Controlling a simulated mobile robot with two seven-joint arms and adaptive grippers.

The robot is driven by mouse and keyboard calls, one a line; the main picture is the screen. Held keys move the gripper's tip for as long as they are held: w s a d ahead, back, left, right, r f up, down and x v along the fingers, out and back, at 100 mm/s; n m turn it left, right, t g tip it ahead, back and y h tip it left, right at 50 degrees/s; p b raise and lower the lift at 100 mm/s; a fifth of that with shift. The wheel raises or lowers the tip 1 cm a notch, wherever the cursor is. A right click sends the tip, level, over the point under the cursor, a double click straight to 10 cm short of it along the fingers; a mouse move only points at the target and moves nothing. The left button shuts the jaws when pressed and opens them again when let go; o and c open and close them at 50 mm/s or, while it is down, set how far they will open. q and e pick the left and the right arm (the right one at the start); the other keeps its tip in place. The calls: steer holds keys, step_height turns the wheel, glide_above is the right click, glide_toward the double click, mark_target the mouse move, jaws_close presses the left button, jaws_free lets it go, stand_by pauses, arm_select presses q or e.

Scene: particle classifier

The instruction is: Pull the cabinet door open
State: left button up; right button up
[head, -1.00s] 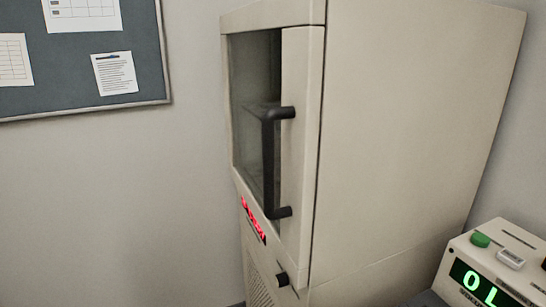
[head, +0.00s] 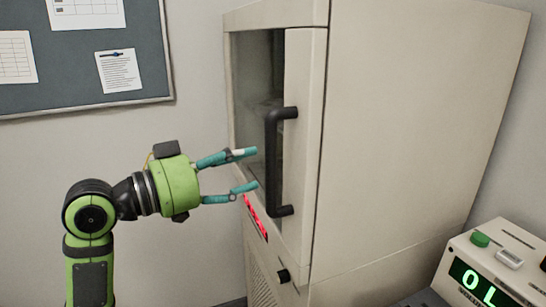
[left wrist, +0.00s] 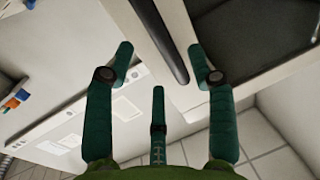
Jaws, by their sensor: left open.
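The beige cabinet (head: 420,130) stands at the middle right of the head view. Its door (head: 306,150) has a dark glass window and looks shut. A black vertical bar handle (head: 271,165) sits on the door. My left gripper (head: 251,170) is open and empty, just left of the handle, with its teal fingers pointing at it. In the left wrist view the handle (left wrist: 160,40) shows as a dark bar beyond and between the open fingers (left wrist: 160,70). I cannot tell whether any finger touches it. My right gripper is not in view.
A red lit display (head: 256,218) and a small black knob (head: 283,276) are below the door window. A beige device with green digits (head: 490,275) stands at the lower right. A pinboard (head: 75,75) hangs on the wall at the upper left.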

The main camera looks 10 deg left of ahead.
mark_target(269, 159)
arm_select(q)
steer(key=shift+w+d+r, duration=0.2)
steer(key=shift+d, duration=0.2)
steer(key=p+x, duration=0.2)
steer(key=x, duration=0.3)
steer(key=shift+w, duration=0.1)
steer(key=shift+w+d+f, duration=0.15)
steer(key=shift+w+d, duration=0.2)
jaws_close()
